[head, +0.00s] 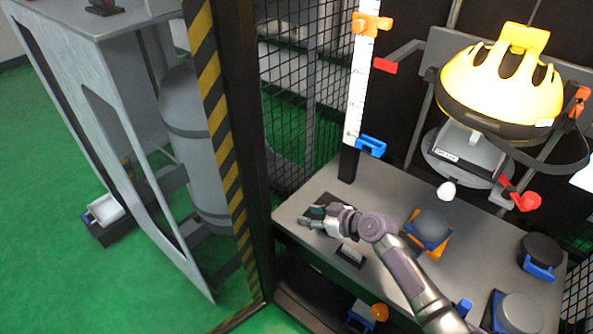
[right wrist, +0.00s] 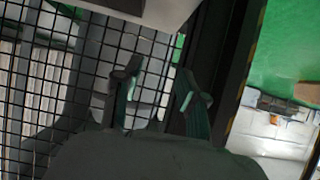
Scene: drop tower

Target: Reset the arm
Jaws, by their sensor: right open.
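My right arm reaches in from the bottom right in the head view, with my right gripper (head: 312,218) low over the left part of the grey table (head: 300,196). In the right wrist view the two fingers of the right gripper (right wrist: 157,92) stand apart with nothing between them. Behind them are a black wire mesh (right wrist: 60,85) and a dark post (right wrist: 222,70). My left gripper is not in view.
A yellow helmet (head: 500,85) hangs above the table near a white ruler (head: 361,85). Grey round weights (head: 431,225) with coloured handles sit on the table. A black-and-yellow striped post (head: 213,95) and mesh panel (head: 300,90) border the left. Green floor (head: 60,240) is open at left.

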